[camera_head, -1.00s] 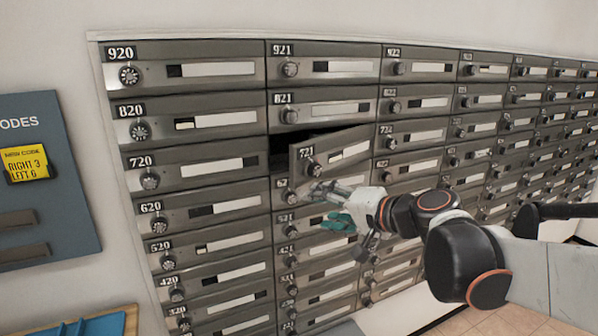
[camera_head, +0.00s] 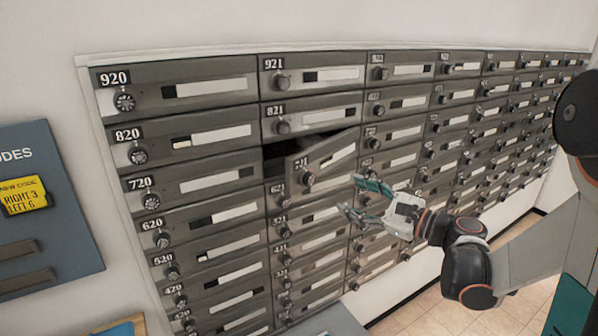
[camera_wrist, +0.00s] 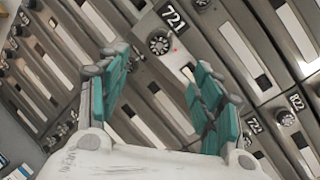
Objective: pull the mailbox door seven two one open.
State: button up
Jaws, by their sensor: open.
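Mailbox door 721 (camera_head: 330,158) stands ajar, swung out at its left side, with a dark gap beside and above it. Its round knob (camera_head: 308,179) is on its left part. In the wrist view the 721 label and dial knob (camera_wrist: 160,42) appear ahead of the fingers. My gripper (camera_head: 350,195) is open and empty, to the right of and below the knob, apart from the door. Its teal-padded fingers are spread wide in the wrist view (camera_wrist: 163,75). Most of the compartment's inside is hidden by the door.
Rows of closed mailboxes surround it, with door 821 (camera_head: 320,114) above and door 720 (camera_head: 215,179) to the left. A blue-grey board with a yellow note (camera_head: 22,195) is at the far left. Open floor (camera_head: 490,262) lies at the lower right.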

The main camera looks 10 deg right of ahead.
aim_at(312, 180)
jog(key=x, duration=1.3)
jog(key=shift+w+a, duration=0.2)
jog(key=shift+w, duration=0.1)
